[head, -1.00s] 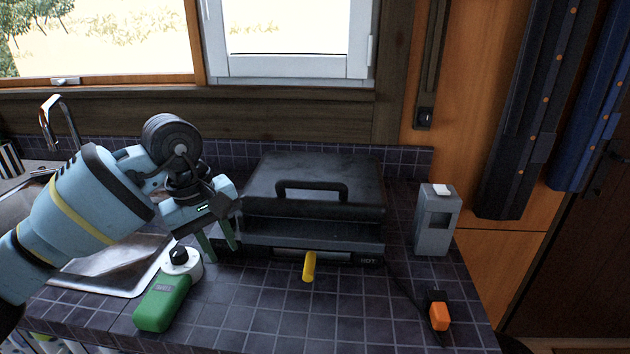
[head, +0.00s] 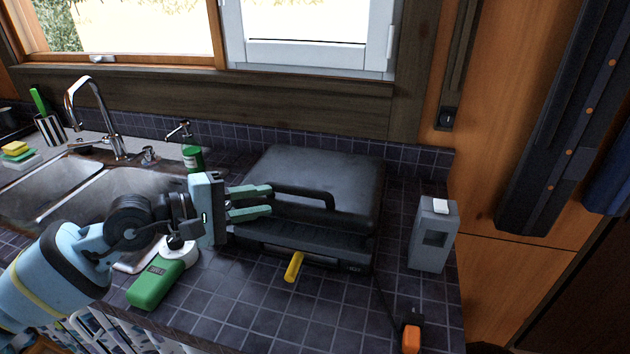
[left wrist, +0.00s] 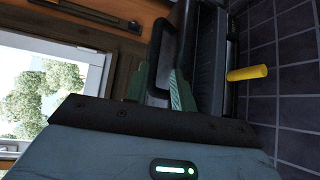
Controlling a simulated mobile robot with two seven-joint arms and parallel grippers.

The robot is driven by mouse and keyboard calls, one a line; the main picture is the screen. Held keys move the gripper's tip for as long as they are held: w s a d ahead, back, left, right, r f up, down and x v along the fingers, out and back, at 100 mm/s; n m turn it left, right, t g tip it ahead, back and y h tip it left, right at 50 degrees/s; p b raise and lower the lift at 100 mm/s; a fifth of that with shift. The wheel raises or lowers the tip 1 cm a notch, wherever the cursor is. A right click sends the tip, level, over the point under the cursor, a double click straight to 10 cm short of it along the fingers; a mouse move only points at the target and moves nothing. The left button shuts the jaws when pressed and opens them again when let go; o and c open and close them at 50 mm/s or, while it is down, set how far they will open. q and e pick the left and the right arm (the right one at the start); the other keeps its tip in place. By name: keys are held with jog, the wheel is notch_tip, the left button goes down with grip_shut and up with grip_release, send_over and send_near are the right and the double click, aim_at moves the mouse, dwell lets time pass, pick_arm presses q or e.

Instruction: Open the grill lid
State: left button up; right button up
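The black grill (head: 310,244) stands on the tiled counter with its lid (head: 325,178) down. An arched black handle (head: 305,193) sits at the lid's front. My left gripper (head: 268,200) is at the left part of this handle, its two green fingers spread, one above the other. In the left wrist view the handle (left wrist: 163,48) reaches between the spread fingertips (left wrist: 160,75); I cannot tell whether they touch it. A yellow lever (head: 293,267) sticks out of the grill's front and also shows in the left wrist view (left wrist: 248,73). My right gripper is not in view.
A green device (head: 155,283) and a white round item (head: 177,252) lie left of the grill. A grey box (head: 432,236) stands to its right, and an orange item (head: 411,338) lies at front right. The sink (head: 120,195) is at the left.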

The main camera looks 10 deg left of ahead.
aim_at(290, 190)
pick_arm(q)
jog(key=shift+s+r, duration=0.1)
jog(key=shift+r, duration=0.35)
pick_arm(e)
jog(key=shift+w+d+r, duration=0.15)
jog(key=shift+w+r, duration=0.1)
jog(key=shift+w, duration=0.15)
pick_arm(q)
jog(key=p+x, duration=0.1)
jog(key=x, duration=0.5)
jog(key=shift+w+d+r+p, duration=0.15)
jog(key=shift+w+d+p, duration=0.1)
jog(key=shift+p, duration=0.1)
jog(key=shift+w+d+f, duration=0.25)
jog(key=shift+w+d, duration=0.1)
jog(key=shift+d, duration=0.05)
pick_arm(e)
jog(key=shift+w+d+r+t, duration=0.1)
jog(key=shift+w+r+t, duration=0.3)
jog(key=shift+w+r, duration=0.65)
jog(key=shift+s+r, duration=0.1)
pick_arm(q)
grip_shut()
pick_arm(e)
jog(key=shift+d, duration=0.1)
